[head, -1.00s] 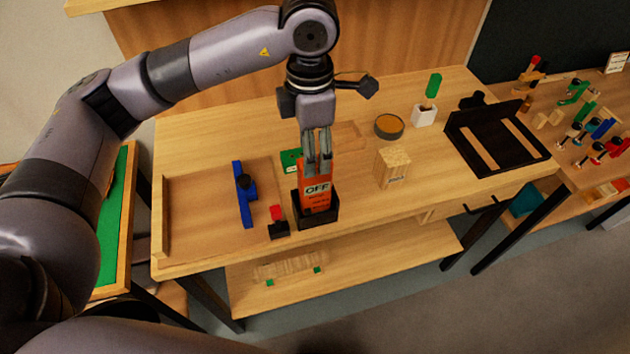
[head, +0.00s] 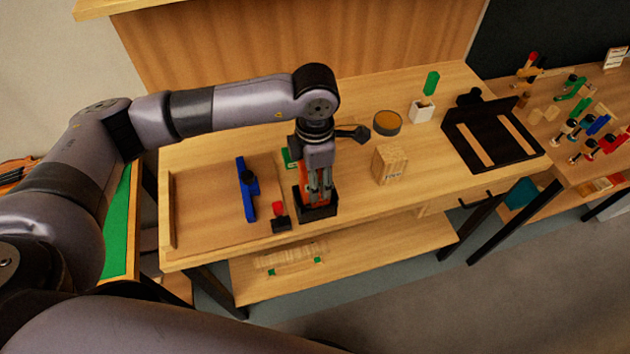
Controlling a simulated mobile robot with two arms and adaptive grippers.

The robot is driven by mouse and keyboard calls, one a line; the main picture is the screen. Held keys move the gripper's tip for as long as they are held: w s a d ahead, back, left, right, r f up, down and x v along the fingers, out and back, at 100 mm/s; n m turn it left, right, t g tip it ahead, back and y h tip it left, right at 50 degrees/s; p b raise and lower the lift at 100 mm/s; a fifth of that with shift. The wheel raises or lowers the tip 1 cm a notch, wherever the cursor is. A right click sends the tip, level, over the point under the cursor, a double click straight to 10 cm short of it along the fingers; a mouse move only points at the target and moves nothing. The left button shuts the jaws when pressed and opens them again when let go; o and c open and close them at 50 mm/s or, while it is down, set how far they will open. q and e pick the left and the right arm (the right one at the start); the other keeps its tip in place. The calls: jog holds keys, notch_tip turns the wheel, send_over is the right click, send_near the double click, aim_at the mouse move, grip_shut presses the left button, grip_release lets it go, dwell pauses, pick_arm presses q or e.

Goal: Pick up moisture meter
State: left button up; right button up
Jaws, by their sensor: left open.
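The moisture meter (head: 306,198) is an orange device standing upright in a black holder (head: 318,213) near the front edge of the bench. My left gripper (head: 320,198) points straight down over it, with its fingers low around or in front of the meter's body. The gripper is open. The fingers hide most of the meter's face and its lettering, and I cannot tell whether they touch it. My right gripper does not show.
Left of the holder are a small red-and-black item (head: 280,217) and a blue tool (head: 247,190). To the right stand a wooden block (head: 390,163), a round tin (head: 387,123) and a black tray (head: 463,128). The bench surface (head: 430,185) at front right is clear.

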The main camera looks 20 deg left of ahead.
pick_arm(q)
grip_shut()
dwell(0.5)
jog(key=shift+r, duration=0.1)
